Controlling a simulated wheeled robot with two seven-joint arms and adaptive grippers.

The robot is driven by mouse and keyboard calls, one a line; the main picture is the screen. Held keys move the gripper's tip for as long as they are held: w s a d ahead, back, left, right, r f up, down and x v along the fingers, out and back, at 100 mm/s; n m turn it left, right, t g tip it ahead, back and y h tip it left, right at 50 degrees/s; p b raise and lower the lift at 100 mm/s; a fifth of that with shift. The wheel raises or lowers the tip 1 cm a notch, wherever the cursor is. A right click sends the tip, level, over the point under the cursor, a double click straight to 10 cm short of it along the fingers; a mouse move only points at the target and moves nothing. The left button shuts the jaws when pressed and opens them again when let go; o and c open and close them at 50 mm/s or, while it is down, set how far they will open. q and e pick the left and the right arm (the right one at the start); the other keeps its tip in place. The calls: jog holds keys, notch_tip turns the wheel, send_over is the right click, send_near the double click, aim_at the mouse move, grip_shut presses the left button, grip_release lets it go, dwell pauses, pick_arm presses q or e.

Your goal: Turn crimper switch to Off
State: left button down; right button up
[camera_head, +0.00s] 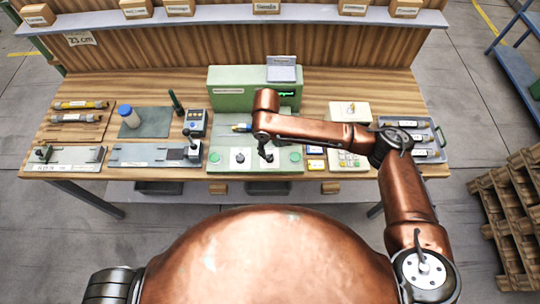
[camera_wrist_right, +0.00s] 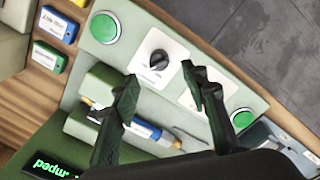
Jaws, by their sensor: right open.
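The pale green crimper (camera_head: 228,101) stands at the middle of the bench, with a lit green display. Its front panel carries two white switch plates between two green buttons. My right gripper (camera_head: 264,152) points down over the right-hand plate in the head view. In the right wrist view the open gripper (camera_wrist_right: 160,78) has its fingers apart with nothing between the tips. The black rotary switch (camera_wrist_right: 157,58) lies just beyond the fingertips, and I see no contact. My left gripper is out of view.
A blue-and-yellow part (camera_wrist_right: 145,130) lies in the crimper's recess. Blue and yellow boxes (camera_head: 315,151) stand right of the panel. A tray (camera_head: 437,140) is at the bench's right end. Tools and a bottle (camera_head: 127,115) occupy the left.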

aim_at(270, 156)
jog(key=f, duration=0.7)
jog(key=shift+w+d+f, duration=0.15)
jog(key=shift+w+f, duration=0.05)
jog(key=shift+f, duration=0.15)
jog(key=shift+c, duration=0.7)
grip_shut()
